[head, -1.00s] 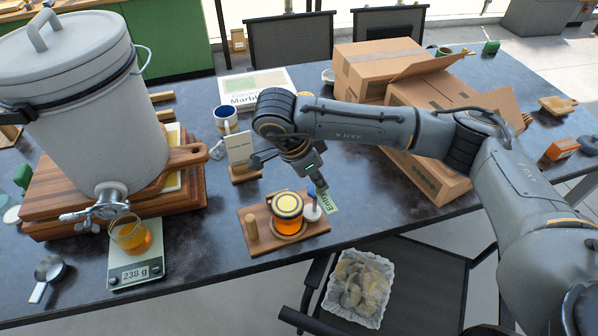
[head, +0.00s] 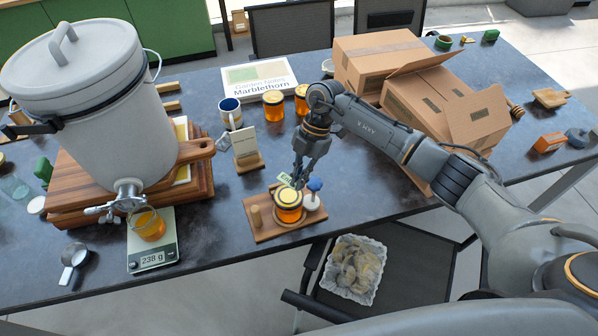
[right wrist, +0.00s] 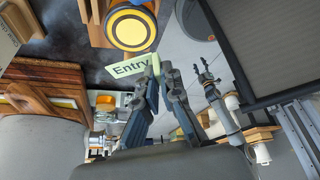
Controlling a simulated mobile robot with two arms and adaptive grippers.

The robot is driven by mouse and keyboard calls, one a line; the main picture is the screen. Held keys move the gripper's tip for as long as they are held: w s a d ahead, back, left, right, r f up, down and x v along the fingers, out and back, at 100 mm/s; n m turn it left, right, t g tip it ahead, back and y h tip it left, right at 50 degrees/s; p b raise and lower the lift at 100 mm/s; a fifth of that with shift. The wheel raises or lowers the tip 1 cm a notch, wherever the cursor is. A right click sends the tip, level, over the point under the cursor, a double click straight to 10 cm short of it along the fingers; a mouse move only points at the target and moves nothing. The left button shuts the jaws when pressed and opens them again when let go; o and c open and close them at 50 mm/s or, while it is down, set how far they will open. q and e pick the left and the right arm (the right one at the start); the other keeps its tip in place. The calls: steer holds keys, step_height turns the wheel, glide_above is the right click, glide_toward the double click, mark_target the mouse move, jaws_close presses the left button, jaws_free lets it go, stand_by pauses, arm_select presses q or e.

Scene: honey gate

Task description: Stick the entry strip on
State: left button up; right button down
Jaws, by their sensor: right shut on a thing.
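The pale green entry strip (head: 285,179), printed "Entry", is pinched in my right gripper (head: 297,183). It hangs just behind the honey jar (head: 289,208); I cannot tell whether they touch. The jar has a yellow lid and stands on a small wooden board (head: 262,231). In the right wrist view the strip (right wrist: 134,66) sticks out from the fingertips, lettering visible, beside the jar's round lid (right wrist: 130,27). My left gripper (right wrist: 205,68) shows only in the right wrist view, away from the jar, its fingers apart and empty.
A card stand (head: 247,150) and mug (head: 230,113) stand behind. A large honey bucket (head: 90,110) and scale (head: 153,254) are left, cardboard boxes (head: 390,65) right.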

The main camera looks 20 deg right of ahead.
steer(key=shift+a+m, duration=0.15)
steer(key=shift+m, duration=0.35)
steer(key=shift+f+b, duration=1.8)
steer(key=shift+f, duration=1.35)
steer(key=shift+f+b, duration=0.3)
steer(key=shift+f, duration=0.15)
steer(key=c, duration=1.4)
jaws_free()
steer(key=shift+c, duration=0.2)
